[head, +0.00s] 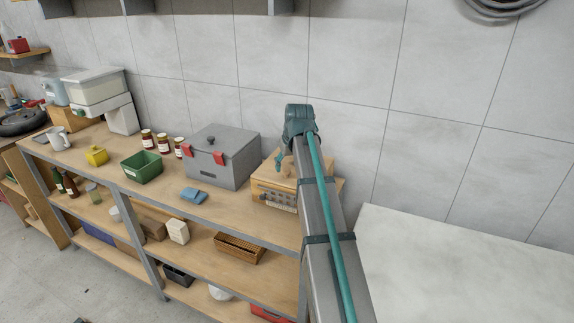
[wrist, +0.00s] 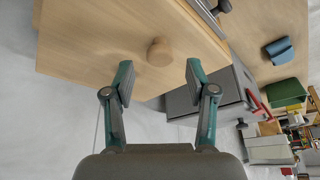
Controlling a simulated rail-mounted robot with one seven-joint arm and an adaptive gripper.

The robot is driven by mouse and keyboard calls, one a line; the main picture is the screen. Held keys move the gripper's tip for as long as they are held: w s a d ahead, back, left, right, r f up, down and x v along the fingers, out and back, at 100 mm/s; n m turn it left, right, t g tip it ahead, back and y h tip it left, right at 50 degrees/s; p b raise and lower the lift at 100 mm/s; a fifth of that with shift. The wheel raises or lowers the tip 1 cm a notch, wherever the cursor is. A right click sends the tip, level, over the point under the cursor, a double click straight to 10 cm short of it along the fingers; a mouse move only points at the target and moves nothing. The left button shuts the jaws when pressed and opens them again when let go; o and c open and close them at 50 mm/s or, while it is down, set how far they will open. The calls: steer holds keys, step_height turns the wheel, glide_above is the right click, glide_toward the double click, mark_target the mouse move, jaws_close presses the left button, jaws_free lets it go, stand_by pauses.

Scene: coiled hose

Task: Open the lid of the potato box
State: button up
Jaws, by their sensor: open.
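The potato box (head: 267,190), as I take it, is a light wooden box with a vented front on the bench top, partly hidden by my arm. In the wrist view its wooden lid (wrist: 100,35) lies flat and looks closed, with a round wooden knob (wrist: 159,51). My gripper (wrist: 159,80) is open and empty above the lid. The knob appears between and just beyond the two fingertips, and I cannot tell the exact height gap. In the head view a teal finger shows over the box.
A grey box with red latches (head: 220,158) stands left of the wooden box, and also shows in the wrist view (wrist: 205,95). A blue item (head: 193,195), a green bin (head: 142,167) and several jars are farther left. The tiled wall is close behind.

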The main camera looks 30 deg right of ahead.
steer(key=shift+x, duration=0.9)
jaws_close()
